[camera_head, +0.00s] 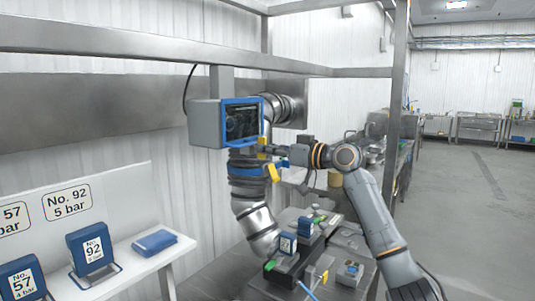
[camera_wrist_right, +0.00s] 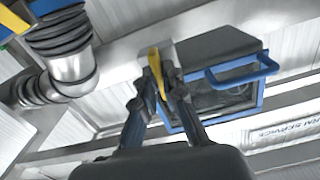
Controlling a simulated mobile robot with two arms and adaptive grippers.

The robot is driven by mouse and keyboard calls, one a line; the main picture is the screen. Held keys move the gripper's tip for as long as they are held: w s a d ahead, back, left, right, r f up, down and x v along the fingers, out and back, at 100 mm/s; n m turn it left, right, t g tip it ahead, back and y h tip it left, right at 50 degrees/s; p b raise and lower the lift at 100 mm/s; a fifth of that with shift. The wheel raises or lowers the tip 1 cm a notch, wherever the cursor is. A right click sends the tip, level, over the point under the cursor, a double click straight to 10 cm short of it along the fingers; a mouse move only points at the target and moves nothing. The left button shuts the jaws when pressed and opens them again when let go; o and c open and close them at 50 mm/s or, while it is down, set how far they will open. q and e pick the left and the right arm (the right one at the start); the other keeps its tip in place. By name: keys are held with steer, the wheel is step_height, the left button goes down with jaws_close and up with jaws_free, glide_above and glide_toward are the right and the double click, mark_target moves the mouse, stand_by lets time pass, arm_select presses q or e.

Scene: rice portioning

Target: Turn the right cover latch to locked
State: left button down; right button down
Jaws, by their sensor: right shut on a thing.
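The right cover latch (camera_wrist_right: 155,66) is a yellow lever at the edge of the grey box with a blue-framed cover (camera_wrist_right: 232,92). In the right wrist view it stands between the fingertips of my right gripper (camera_wrist_right: 160,80), which is shut on it. In the head view my right gripper (camera_head: 268,148) reaches in from the right, just below the box (camera_head: 206,124). Several small yellow parts show around it there. I cannot tell from these views whether the latch is locked. My left gripper is in neither view.
A ribbed duct with a blue band (camera_head: 247,184) runs down beside my right gripper. A bench with small devices (camera_head: 324,272) stands below. A white shelf (camera_head: 128,268) with blue holders is at left. A metal frame beam (camera_head: 160,45) crosses above. The right floor is clear.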

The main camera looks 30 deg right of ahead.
steer(key=shift+f+n, duration=0.2)
steer(key=shift+n, duration=0.3)
steer(key=c, duration=1.5)
jaws_free()
steer(key=shift+o, duration=0.3)
steer(key=shift+r, duration=0.1)
steer(key=v, duration=1.2)
